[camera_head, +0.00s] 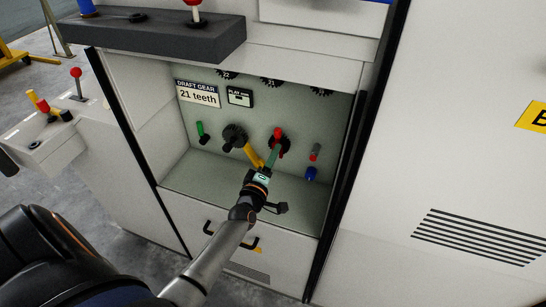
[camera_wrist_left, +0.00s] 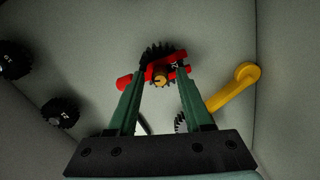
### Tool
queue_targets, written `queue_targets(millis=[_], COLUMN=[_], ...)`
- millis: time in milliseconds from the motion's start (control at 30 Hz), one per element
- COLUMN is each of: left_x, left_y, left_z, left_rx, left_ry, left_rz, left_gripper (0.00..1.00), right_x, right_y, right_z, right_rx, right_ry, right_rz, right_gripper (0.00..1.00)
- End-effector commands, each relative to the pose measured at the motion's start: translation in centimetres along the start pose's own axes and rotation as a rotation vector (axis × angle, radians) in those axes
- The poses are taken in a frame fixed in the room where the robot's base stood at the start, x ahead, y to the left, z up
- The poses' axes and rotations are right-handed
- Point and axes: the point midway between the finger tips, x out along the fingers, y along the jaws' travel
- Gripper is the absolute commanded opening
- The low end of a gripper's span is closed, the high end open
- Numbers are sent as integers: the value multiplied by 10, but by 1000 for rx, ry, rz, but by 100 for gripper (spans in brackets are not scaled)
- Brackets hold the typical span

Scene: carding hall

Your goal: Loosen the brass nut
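The brass nut (camera_wrist_left: 160,79) shows in the left wrist view at the centre of a red bar-shaped piece (camera_wrist_left: 126,83), with a black toothed gear (camera_wrist_left: 157,52) behind it. In the head view the red piece (camera_head: 278,132) stands out from the back wall of the recess; the nut cannot be made out there. My left gripper (camera_wrist_left: 161,76) is open, its two green fingers one on each side of the nut with a gap to it. In the head view the left gripper (camera_head: 274,152) reaches into the recess. Contact with the red piece cannot be told. My right gripper is not in view.
A yellow lever (camera_wrist_left: 234,87) on a dark hub (camera_head: 234,135) sits close beside my left gripper. A green knob (camera_head: 202,132), a red-and-grey pin (camera_head: 315,152) and a blue knob (camera_head: 311,173) are nearby.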

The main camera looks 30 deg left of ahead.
Motion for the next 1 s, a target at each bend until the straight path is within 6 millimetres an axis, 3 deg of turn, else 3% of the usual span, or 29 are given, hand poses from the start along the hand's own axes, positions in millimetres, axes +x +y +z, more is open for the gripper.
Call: queue_targets(millis=[267,433,1000], left_x=[0,-12,-111], left_y=[0,-1,-1], left_z=[0,0,0], left_rx=[0,0,0], left_ry=[0,-1,-1], left_rz=[0,-2,-2], left_gripper=[56,56,56], right_x=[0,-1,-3], right_y=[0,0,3], right_z=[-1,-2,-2], right_rx=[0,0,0], right_ry=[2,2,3], right_rz=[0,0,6], right_gripper=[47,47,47])
